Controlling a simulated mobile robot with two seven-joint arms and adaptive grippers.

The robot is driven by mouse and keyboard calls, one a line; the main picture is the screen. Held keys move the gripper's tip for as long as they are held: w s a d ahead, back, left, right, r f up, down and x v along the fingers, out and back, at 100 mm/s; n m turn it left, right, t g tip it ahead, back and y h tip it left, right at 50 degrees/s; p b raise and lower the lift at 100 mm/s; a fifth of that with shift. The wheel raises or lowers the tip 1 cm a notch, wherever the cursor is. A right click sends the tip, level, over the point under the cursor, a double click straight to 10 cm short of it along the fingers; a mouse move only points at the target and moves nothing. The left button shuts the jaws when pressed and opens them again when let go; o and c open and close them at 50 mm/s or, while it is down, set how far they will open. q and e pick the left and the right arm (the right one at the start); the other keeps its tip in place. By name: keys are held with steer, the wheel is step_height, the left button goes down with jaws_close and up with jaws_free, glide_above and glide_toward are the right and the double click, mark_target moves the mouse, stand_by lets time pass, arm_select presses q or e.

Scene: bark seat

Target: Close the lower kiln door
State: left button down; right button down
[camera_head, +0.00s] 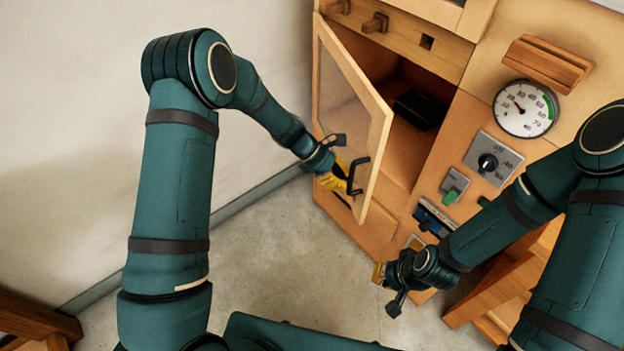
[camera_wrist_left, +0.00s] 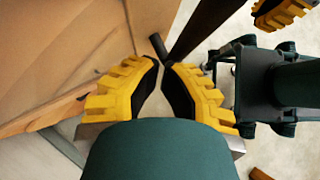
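The lower kiln door (camera_head: 378,130) is a wood-framed panel with a glazed middle. It stands open, swung out from its left edge. Its black handle (camera_head: 351,188) is on the free edge side. My left gripper (camera_head: 343,175) is at this handle, its yellow fingers close to the door face. In the left wrist view the fingertips (camera_wrist_left: 162,66) are close together, with the dark handle (camera_wrist_left: 157,46) reaching between them; the contact is partly hidden. My right gripper (camera_head: 380,275) hangs low, apart from the door; its finger opening cannot be made out.
The kiln opening (camera_head: 411,135) is dark, with a black block (camera_head: 419,109) inside. A dial gauge (camera_head: 524,108) and a knob panel (camera_head: 492,160) are to its right. Wooden stool-like pieces (camera_head: 500,290) stand at lower right. The floor (camera_head: 280,260) below the door is clear.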

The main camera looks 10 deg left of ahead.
arm_select(q)
steer(key=w+d+n+t, duration=0.1)
steer(key=w+d+n, duration=0.1)
steer(key=w+d, duration=0.3)
steer(key=w+d+n+t+p, duration=0.1)
steer(key=w+d, duration=0.4)
steer(key=d, duration=0.5)
steer(key=shift+w+n+t+y, duration=0.15)
steer(key=shift+n+t+y, duration=0.15)
steer(key=shift+n+t, duration=0.5)
steer(key=shift+d+r, duration=0.1)
steer(key=shift+r, duration=0.1)
